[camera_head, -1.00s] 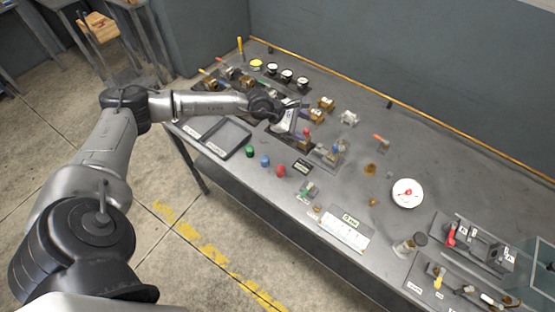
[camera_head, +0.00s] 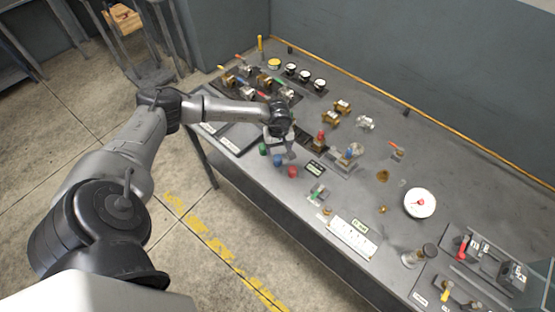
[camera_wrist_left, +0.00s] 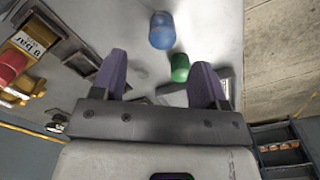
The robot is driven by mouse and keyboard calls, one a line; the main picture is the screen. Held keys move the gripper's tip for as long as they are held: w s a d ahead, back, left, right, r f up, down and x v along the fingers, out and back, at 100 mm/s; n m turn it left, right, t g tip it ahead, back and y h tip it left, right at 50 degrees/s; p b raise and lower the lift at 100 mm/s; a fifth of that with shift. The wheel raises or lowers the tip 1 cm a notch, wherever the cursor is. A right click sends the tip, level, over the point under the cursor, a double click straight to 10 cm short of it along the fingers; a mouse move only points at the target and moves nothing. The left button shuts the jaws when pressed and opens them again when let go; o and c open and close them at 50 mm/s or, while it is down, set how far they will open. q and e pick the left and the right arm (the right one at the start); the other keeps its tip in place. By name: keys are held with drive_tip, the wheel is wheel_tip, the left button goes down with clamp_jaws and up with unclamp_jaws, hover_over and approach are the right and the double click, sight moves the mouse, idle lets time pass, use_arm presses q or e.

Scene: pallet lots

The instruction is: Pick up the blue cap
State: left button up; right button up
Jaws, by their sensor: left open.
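The blue cap (camera_head: 278,160) stands on the grey bench near its front edge, between the green cap (camera_head: 262,148) and the red cap (camera_head: 292,171). In the left wrist view the blue cap (camera_wrist_left: 161,30) lies beyond the fingertips, roughly midway between them, with the green cap (camera_wrist_left: 180,68) closer to the right finger. My left gripper (camera_head: 284,152) hangs just above and behind the caps, apart from the blue one as far as I can tell. Its two purple-padded fingers (camera_wrist_left: 160,80) are spread and hold nothing. My right gripper is not in view.
A dark tray (camera_head: 238,136) lies left of the caps. Valves and brass fittings (camera_head: 331,117) stand behind. A white dish (camera_head: 420,203) sits further right. The bench's front edge runs close to the caps.

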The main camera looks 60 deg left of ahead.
sight(277, 157)
use_arm(q)
drive_tip(key=shift+s+f+p, duration=0.15)
drive_tip(key=shift+f+p, duration=0.15)
drive_tip(key=shift+f, duration=3.75)
drive_tip(key=shift+a, duration=0.1)
drive_tip(key=shift+c, duration=0.3)
drive_tip(key=c, duration=0.9)
drive_tip(key=shift+c, duration=0.2)
drive_tip(key=shift+r, duration=0.15)
